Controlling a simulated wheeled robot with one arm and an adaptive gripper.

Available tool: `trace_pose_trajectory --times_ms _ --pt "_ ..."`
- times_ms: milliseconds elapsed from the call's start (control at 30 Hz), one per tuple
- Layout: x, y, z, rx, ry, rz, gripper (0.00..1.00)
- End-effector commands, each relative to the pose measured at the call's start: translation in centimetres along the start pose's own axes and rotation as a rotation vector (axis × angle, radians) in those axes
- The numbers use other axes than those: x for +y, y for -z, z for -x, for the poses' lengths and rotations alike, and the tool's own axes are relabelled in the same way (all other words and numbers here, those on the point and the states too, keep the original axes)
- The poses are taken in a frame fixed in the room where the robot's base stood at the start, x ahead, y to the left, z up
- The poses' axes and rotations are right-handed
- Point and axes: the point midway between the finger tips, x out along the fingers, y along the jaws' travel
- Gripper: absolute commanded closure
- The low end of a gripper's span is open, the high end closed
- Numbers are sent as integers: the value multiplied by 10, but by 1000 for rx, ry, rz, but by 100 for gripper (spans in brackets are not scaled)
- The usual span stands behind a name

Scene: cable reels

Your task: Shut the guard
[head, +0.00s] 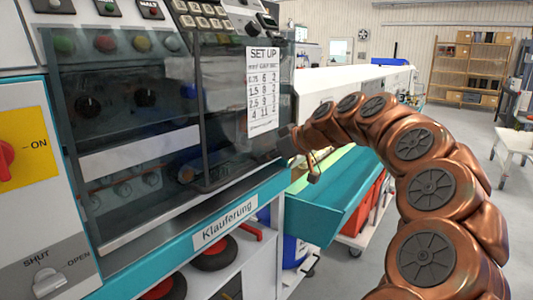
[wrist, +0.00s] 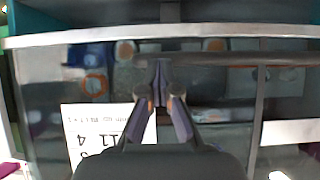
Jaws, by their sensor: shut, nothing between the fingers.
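The guard (head: 225,120) is a smoked, see-through panel on the front of the machine, with a white SET UP sheet (head: 263,88) on it. Another tinted pane (head: 110,110) lies to its left, with knobs visible behind. I cannot tell how far the guard stands open. My gripper (head: 306,155) is at the guard's right edge, partly hidden by my arm. In the wrist view the gripper (wrist: 160,75) is shut and empty, its fingertips close to a dark bar (wrist: 225,59). I cannot tell whether they touch it. The sheet (wrist: 105,128) appears upside down there.
A SHUT/OPEN switch (head: 50,284) and a red knob (head: 5,158) are at the left. A teal trough (head: 340,200) and red bins (head: 365,215) lie right of the machine. Shelves (head: 472,68) stand far back. The floor at right is partly clear.

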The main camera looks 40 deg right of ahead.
Motion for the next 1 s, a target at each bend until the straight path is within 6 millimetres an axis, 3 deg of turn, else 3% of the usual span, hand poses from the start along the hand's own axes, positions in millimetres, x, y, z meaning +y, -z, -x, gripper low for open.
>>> trace_pose_trajectory --times_ms 33,100,333,1000 --pt "-1 -15 -12 0 4 0 100" --pt "-2 -24 -18 0 5 -1 100" --pt "-2 -46 -32 -2 7 0 100" --pt "-1 -54 -37 -5 5 0 100"
